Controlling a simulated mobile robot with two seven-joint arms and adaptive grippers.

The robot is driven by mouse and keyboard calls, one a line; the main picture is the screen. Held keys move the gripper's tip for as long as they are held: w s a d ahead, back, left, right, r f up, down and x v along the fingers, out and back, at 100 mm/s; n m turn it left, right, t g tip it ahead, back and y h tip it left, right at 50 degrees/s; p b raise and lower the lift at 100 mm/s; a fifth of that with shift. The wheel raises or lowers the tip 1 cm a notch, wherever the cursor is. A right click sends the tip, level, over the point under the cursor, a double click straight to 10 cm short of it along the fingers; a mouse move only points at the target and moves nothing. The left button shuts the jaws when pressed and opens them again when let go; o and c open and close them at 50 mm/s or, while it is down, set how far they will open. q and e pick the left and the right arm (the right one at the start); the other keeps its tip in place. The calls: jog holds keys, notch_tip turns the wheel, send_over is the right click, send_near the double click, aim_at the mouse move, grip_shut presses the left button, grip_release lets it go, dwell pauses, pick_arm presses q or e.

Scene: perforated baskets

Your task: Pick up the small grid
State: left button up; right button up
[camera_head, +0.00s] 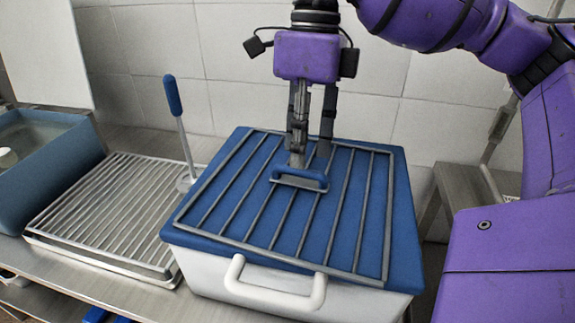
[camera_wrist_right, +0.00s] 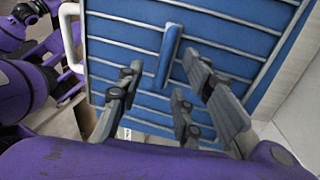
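The small grid (camera_head: 362,215) is a grey metal frame with parallel bars. It lies flat on the blue top of a white box in the head view, with a short raised handle (camera_head: 299,180) near its middle. The right wrist view also shows the grid's bars (camera_wrist_right: 120,54) and the blue handle (camera_wrist_right: 168,55). My right gripper (camera_head: 311,158) points down over the handle. Its fingers (camera_wrist_right: 162,80) are spread apart, with the handle between or just beyond their tips; contact is unclear. My left gripper is not seen in the head view.
The white box (camera_head: 205,268) has a white front handle (camera_head: 275,293). A larger slatted metal rack (camera_head: 110,215) lies on the counter to the left. A blue-handled upright tool (camera_head: 178,115) stands between them. A blue bin (camera_head: 45,165) is at far left, and a tiled wall stands behind.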

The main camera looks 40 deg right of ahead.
aim_at(299, 177)
notch_tip(299, 177, down, 4)
jog(key=shift+a+r, duration=0.1)
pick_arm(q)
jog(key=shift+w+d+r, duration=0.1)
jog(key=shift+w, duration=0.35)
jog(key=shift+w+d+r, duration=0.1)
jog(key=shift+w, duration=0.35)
pick_arm(e)
jog(key=shift+a, duration=0.1)
jog(key=c, duration=0.8)
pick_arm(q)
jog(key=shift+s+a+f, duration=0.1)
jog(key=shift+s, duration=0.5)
pick_arm(e)
grip_shut()
